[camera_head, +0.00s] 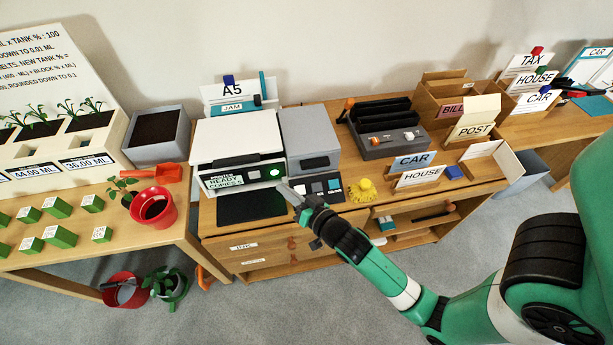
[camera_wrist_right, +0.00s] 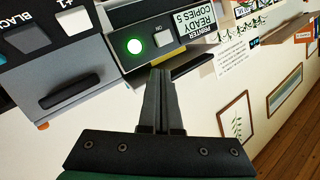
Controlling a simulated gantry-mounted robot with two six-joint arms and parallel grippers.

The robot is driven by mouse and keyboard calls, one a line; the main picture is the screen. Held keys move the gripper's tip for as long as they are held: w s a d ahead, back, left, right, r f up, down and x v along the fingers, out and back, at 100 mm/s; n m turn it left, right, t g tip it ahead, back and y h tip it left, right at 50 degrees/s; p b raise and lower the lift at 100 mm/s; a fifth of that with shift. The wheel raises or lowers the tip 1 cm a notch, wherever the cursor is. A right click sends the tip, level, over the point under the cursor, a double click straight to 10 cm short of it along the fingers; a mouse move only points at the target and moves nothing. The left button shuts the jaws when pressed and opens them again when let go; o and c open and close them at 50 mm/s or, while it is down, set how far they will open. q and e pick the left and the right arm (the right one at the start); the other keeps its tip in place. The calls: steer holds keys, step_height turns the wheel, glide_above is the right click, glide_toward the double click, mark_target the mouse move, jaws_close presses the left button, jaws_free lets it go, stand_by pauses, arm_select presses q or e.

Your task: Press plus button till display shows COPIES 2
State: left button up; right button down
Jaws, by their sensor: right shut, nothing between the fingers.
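The printer (camera_head: 240,140) stands on the wooden desk. Its display (camera_head: 222,180) reads READY, COPIES 5; it also shows upside down in the right wrist view (camera_wrist_right: 203,36). Beside the display are a grey button (camera_wrist_right: 163,38) and a lit green button (camera_wrist_right: 135,46). My left gripper is not in view.
A yellow duck-like figure (camera_head: 363,190) sits right of the button panel. A dark tray (camera_head: 252,206) lies in front of the printer. A red pot (camera_head: 153,207) and several green blocks are on the left table. CAR and HOUSE holders (camera_head: 415,172) stand to the right.

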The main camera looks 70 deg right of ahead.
mark_target(303, 193)
arm_select(q)
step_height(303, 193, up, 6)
steer(key=p, duration=0.3)
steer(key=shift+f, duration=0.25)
arm_select(e)
steer(key=shift+m+g, duration=0.4)
steer(key=shift+g, duration=0.5)
steer(key=s, duration=0.1)
steer(key=s+d, duration=0.1)
steer(key=s, duration=0.3)
steer(key=shift+s+d+r, duration=0.1)
steer(key=shift+d+r, duration=0.1)
steer(key=shift+d, duration=0.05)
steer(key=d+f+b, duration=0.1)
steer(key=f+b, duration=0.1)
steer(key=w+d+f+b, duration=0.1)
steer(key=f+b, duration=0.1)
steer(key=w+d+f+b, duration=0.1)
steer(key=f, duration=0.1)
steer(key=shift+f+b, duration=0.2)
steer(key=shift+b, duration=0.2)
arm_select(q)
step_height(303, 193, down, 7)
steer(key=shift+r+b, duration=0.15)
steer(key=shift+b, duration=0.25)
arm_select(e)
steer(key=shift+w+d+f, duration=0.15)
steer(key=shift+d+f, duration=0.25)
steer(key=shift+f, duration=0.2)
